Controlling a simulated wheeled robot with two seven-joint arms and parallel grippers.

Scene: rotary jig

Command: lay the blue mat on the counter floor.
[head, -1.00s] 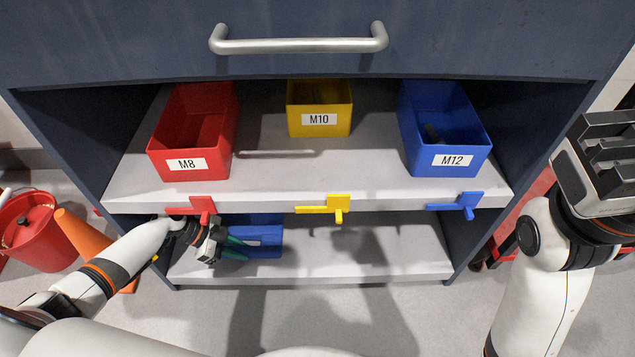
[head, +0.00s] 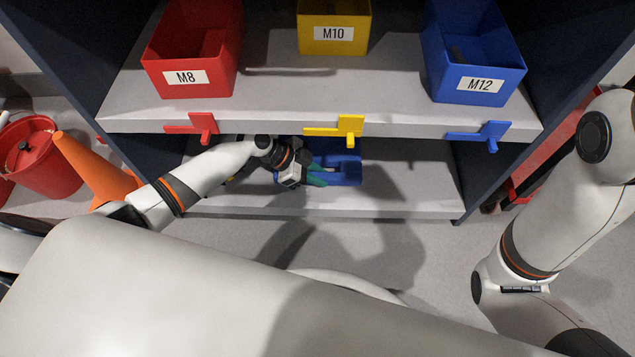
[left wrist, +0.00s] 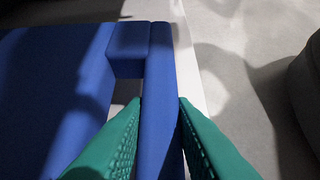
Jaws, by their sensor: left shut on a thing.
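A blue object (head: 346,174) is at the lower shelf, below the yellow tab, partly hidden by my left gripper and the upper shelf. It looks more like a bin than a flat mat; no separate flat mat shows. In the left wrist view the blue object (left wrist: 50,85) has a broad smooth face and a bar joined to it by a block. My left gripper (head: 321,177) is shut on that bar, its green fingers (left wrist: 160,115) on either side. I cannot tell whether the object touches the shelf. My right arm shows at the right; its gripper is out of view.
The lower shelf (head: 420,195) looks bare to the right. The upper shelf (head: 290,105) carries a red M8 bin (head: 190,78), a yellow M10 bin (head: 333,38) and a blue M12 bin (head: 478,85). An orange cone (head: 90,170) and red bucket (head: 45,160) stand left.

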